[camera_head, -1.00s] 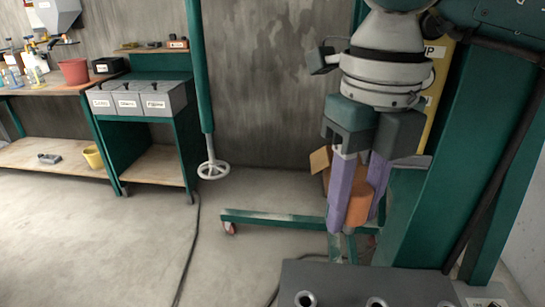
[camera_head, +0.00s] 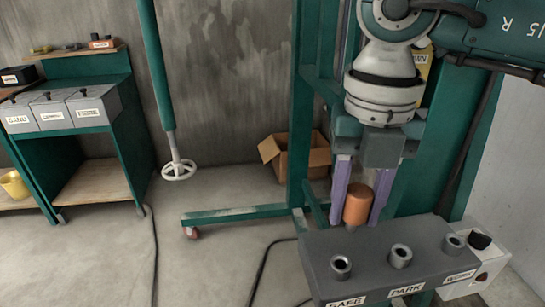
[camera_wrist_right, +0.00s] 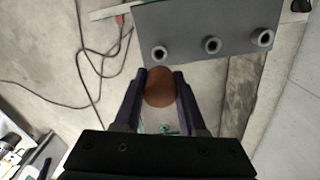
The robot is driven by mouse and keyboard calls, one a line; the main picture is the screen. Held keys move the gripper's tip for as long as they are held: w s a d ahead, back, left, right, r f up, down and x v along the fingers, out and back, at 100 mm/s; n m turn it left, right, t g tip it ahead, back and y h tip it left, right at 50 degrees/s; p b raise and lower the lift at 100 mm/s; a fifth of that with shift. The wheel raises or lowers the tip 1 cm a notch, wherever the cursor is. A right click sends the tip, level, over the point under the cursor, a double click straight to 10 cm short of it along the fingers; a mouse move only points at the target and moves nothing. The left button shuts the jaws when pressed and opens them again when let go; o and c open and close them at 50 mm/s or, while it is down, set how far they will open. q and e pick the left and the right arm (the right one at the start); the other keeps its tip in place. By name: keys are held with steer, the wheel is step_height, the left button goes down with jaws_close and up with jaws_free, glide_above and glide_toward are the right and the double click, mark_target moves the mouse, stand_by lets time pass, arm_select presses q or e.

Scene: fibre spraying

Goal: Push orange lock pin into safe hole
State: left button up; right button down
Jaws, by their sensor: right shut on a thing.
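The orange lock pin (camera_head: 357,204) is held between the purple fingers of my right gripper (camera_head: 355,218). In the right wrist view, the pin's round orange end (camera_wrist_right: 160,87) sits between the fingertips (camera_wrist_right: 160,82). A grey block (camera_head: 372,242) carries three metal-rimmed holes. The safe hole (camera_head: 340,264) is leftmost, over the SAFE label (camera_head: 346,302). In the head view, the pin shows above the block's far edge, up from the safe and park holes; its lower end is hard to make out. All three holes look empty. My left gripper is out of view.
The park hole (camera_head: 400,255) and work hole (camera_head: 455,241) lie to the right. A green frame (camera_head: 302,100) and a cardboard box (camera_head: 305,157) stand behind. A cable (camera_head: 262,268) runs across the floor. Open floor lies left of the block.

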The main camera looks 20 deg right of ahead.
mark_target(350, 230)
steer(key=shift+f+b, duration=2.4)
steer(key=shift+f, duration=0.5)
steer(key=shift+f, duration=0.15)
steer(key=shift+f, duration=0.1)
steer(key=shift+f+b, duration=0.2)
steer(key=shift+b, duration=0.15)
steer(key=shift+f+b, duration=1.1)
steer(key=shift+f, duration=0.25)
steer(key=shift+c, duration=2)
jaws_free()
steer(key=shift+r, duration=0.15)
